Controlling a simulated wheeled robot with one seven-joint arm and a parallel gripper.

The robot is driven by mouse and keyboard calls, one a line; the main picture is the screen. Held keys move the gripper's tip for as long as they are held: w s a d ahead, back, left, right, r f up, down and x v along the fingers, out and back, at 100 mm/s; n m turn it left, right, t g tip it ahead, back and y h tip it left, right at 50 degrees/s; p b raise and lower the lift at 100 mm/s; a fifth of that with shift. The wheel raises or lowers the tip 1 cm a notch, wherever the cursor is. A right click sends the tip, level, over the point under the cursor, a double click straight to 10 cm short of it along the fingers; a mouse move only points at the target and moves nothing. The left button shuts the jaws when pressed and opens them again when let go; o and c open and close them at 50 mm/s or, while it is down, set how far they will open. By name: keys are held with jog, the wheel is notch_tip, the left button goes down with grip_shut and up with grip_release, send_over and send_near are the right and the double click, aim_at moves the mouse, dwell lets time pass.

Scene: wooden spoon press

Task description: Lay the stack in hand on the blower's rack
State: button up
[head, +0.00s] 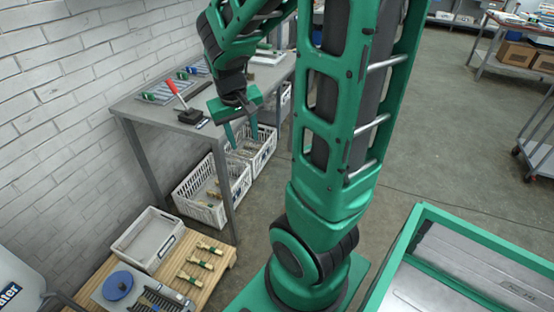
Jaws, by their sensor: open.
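My gripper (243,141) is open, pointing down beside the near right edge of the grey bench, above the white crates. I see no stack between its fingers. At the bottom edge, a grey unit with a blue disc (118,285) stands beside a dark slotted rack (166,299). It may be the blower with its rack, but it is partly cut off and I cannot tell.
The bench (140,109) holds a red-handled press (184,103) and flat trays. White crates (203,212) with wooden pieces stand under it.

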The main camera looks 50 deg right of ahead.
jog(key=s+a+r+y, duration=0.1)
jog(key=s+a+r, duration=0.1)
jog(key=s, duration=0.6)
jog(key=s+a+r+m+g+y, duration=0.1)
jog(key=s+a+r, duration=0.1)
jog(key=s, duration=0.7)
jog(key=shift+s+a+y, duration=0.15)
jog(key=shift+a+y, duration=0.25)
jog(key=shift+a, duration=0.1)
jog(key=shift+w+f+g, duration=0.3)
jog(key=shift+w, duration=0.35)
